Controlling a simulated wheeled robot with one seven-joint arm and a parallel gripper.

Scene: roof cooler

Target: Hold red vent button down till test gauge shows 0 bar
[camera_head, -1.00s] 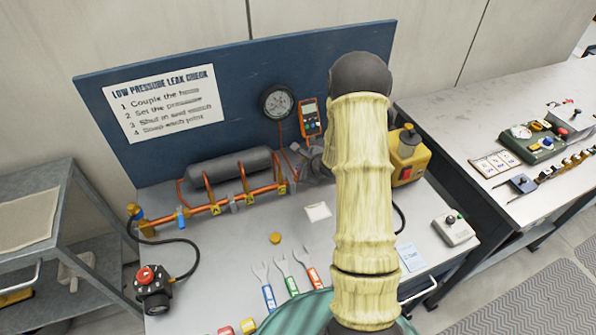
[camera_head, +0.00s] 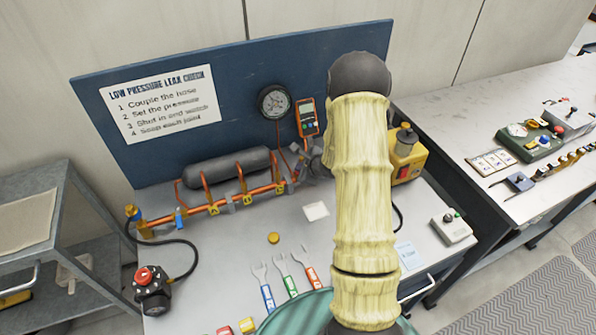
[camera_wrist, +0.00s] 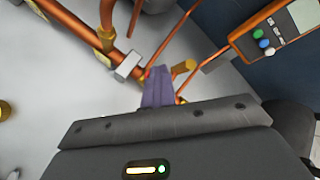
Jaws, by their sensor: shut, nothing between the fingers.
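The test gauge (camera_head: 274,101) is a round dial on the blue backboard; its needle is too small to read. My gripper (camera_wrist: 158,86) is shut and empty, its purple fingers together at the right end of the copper pipe run (camera_head: 215,205). In the wrist view the fingertips overlap a spot beside a short brass stub (camera_wrist: 183,67) and a grey pipe block (camera_wrist: 128,66). A small bit of red shows next to the fingertips; whether it is the vent button, and whether they touch it, I cannot tell. My arm hides part of this area in the head view.
An orange handheld meter (camera_head: 307,117) hangs right of the dial. A black regulator with a red knob (camera_head: 145,275) stands at the bench's left. A yellow pump unit (camera_head: 408,155) stands right of my arm. Several coloured-handled tools lie at the front.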

